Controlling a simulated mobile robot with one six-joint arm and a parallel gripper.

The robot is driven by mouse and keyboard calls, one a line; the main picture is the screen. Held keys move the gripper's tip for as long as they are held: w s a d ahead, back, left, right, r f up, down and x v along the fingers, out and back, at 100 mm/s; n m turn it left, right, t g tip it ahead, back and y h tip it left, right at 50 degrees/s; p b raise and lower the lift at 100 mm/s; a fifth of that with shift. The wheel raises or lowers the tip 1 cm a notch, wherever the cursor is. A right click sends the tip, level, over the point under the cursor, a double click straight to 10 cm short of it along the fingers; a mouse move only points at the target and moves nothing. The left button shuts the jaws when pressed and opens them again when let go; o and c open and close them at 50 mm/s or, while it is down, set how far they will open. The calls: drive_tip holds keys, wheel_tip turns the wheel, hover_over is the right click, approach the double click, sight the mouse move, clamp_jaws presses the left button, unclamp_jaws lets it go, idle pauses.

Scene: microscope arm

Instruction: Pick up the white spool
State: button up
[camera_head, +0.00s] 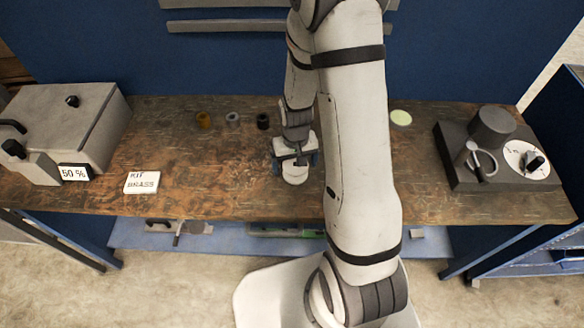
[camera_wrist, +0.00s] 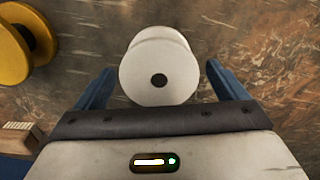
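The white spool (camera_head: 295,174) stands on the wooden bench just below my gripper (camera_head: 295,161), left of my large arm link. In the wrist view, the white spool (camera_wrist: 158,62) shows its round face and dark centre hole. It lies between the two blue fingers of my gripper (camera_wrist: 159,70), which are spread wide on either side of it. A narrow gap shows between the spool and each finger, so the gripper is open and holds nothing. In the head view the spool's upper part is partly hidden by the gripper.
A yellow spool (camera_wrist: 25,43) lies near the left finger. A white card (camera_head: 141,183) and grey box (camera_head: 70,120) are left. A dark device (camera_head: 495,150) stands right.

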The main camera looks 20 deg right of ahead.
drive_tip(key=c, duration=1.1)
drive_tip(key=shift+r, duration=0.15)
